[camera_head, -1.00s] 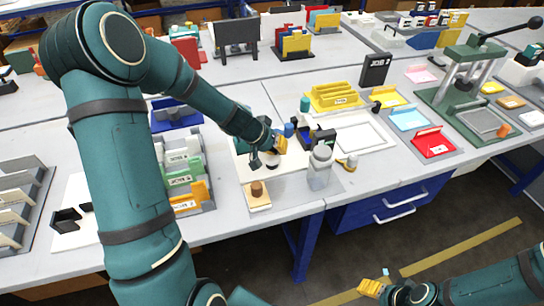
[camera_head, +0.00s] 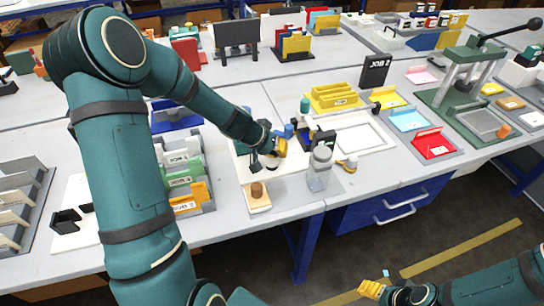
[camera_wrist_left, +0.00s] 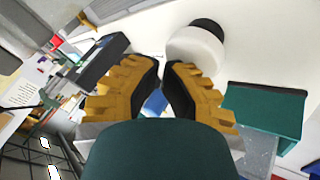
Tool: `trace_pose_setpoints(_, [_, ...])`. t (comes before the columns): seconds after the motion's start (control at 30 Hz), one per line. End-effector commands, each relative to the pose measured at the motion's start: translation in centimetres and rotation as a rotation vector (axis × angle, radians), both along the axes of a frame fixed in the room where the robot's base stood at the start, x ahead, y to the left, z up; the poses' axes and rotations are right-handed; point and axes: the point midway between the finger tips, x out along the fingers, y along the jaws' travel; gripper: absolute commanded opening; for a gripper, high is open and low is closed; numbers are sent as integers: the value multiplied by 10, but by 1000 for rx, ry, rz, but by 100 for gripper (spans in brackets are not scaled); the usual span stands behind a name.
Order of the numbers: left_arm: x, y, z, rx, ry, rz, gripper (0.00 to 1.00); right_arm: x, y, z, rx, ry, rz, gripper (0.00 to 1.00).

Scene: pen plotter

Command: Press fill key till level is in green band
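My left gripper (camera_head: 281,147) has yellow fingers and hangs over the pen plotter's white bed, beside a small dark device (camera_head: 318,138). In the left wrist view its fingertips (camera_wrist_left: 165,66) almost meet, with nothing held between them. Beyond the fingertips is a white round body with a black top (camera_wrist_left: 197,42); a dark green block (camera_wrist_left: 265,108) is at the right. I cannot make out a fill key, level or green band. My right gripper (camera_head: 374,288) is low at the right, away from the table; its finger gap is unclear.
A clear grey-capped bottle (camera_head: 319,168) stands just right of the work spot. A wooden peg on a pale block (camera_head: 257,190) is in front. Yellow trays (camera_head: 334,96) and a white framed tray (camera_head: 357,134) lie to the right. Sorting racks (camera_head: 190,175) are at the left.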

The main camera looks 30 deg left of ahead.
Motion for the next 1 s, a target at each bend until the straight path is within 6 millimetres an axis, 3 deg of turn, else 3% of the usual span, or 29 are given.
trace_pose_setpoints(0.73, [-1, 0, -6, -1, 1, 0, 0, 0, 0, 0, 0, 0, 0, 64])
trace_pose_setpoints(1.0, [0, 0, 3, 0, 1, 0, 0, 0, 0, 6, 0, 0, 0, 64])
